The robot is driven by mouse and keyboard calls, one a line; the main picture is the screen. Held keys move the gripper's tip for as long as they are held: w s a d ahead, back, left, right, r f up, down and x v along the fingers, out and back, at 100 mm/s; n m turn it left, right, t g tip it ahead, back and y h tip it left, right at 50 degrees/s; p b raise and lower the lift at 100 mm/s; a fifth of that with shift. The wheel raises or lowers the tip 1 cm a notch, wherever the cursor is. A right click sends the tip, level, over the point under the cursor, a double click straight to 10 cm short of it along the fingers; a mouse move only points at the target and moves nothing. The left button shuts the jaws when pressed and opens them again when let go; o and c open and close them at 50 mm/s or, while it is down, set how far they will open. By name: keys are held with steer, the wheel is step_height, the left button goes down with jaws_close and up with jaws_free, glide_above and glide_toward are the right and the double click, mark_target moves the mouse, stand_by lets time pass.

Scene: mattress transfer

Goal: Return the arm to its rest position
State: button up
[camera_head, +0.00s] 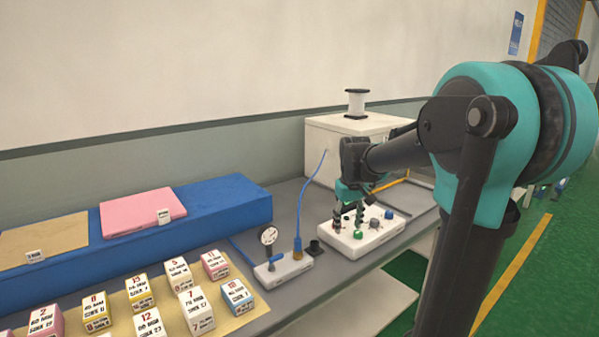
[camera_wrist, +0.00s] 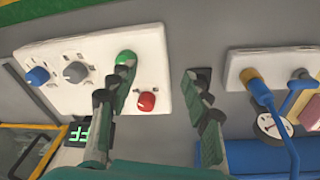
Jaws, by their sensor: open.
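My gripper (camera_wrist: 158,108) is open and empty in the wrist view, its two green and dark fingers spread apart. Its left finger overlaps the white control panel (camera_wrist: 65,52), near a green button (camera_wrist: 126,58) and a red knob (camera_wrist: 146,101). Its right finger is over the grey table near a small dark square piece (camera_wrist: 203,75). In the head view my gripper (camera_head: 348,219) hangs from my bent arm, above or at the left part of the white control panel (camera_head: 357,244). I cannot tell whether a finger touches the panel.
A white box (camera_head: 335,150) with a spool stands behind my arm. A white base with a gauge (camera_head: 268,237) and a blue cable sits left of the panel. Numbered boxes (camera_head: 147,322) and a blue mattress (camera_head: 215,207) with a pink pad (camera_head: 140,212) are further left.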

steer(key=s+d+f+m+t, duration=0.1)
steer(key=s+f, duration=0.6)
steer(key=s, duration=0.3)
steer(key=s+d+f+m+t, duration=0.1)
steer(key=s+f+m, duration=0.1)
steer(key=s+f, duration=0.6)
steer(key=s, duration=0.3)
steer(key=shift+t, duration=0.3)
steer(key=shift+w+d, duration=0.1)
